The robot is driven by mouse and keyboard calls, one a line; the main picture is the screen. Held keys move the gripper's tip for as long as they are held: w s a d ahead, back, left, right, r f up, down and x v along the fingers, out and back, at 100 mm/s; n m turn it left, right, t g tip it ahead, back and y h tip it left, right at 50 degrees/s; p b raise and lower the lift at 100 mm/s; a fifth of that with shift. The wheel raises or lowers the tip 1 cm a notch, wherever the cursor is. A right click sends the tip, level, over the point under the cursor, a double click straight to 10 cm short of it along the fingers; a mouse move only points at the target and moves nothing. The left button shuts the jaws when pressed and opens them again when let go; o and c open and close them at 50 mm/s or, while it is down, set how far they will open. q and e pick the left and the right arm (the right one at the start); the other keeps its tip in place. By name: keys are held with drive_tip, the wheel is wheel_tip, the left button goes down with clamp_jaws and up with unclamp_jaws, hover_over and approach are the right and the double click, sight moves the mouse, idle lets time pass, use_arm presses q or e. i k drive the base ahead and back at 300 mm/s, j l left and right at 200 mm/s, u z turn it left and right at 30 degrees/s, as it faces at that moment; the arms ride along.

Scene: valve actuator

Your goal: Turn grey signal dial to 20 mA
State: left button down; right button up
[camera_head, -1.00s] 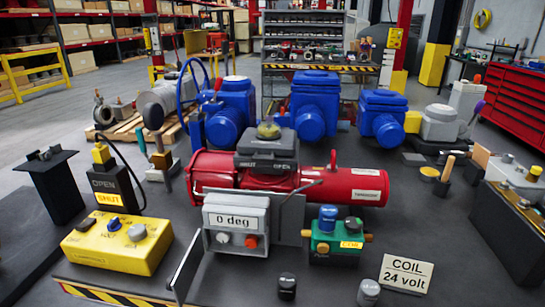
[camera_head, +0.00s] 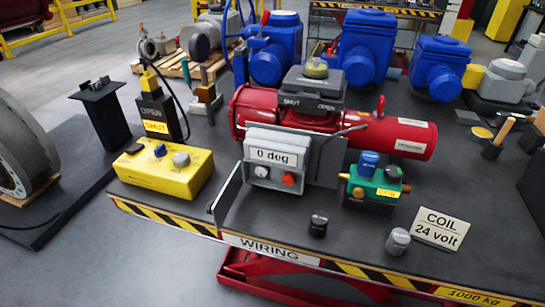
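A yellow control box (camera_head: 150,182) lies at the left front of the table. On its top are a grey dial (camera_head: 181,159), a blue knob (camera_head: 159,151) and a small black part at the left. The dial's markings and pointer are too small to read. The red actuator (camera_head: 400,138) stands at the middle with a grey unit whose display (camera_head: 276,155) reads "0 deg". Below the display are a light knob (camera_head: 261,171) and an orange-red knob (camera_head: 289,179). Neither gripper is in view.
A green block (camera_head: 372,186) and a "COIL 24 volt" sign (camera_head: 440,229) stand to the right. A black knob (camera_head: 318,226) and a grey knob (camera_head: 398,240) stand near the striped front edge. A thin metal plate (camera_head: 226,193) sticks up right of the yellow box. Blue actuators (camera_head: 365,50) stand behind.

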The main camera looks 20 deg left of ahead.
sight(182, 159)
drive_tip(key=u, duration=1.4)
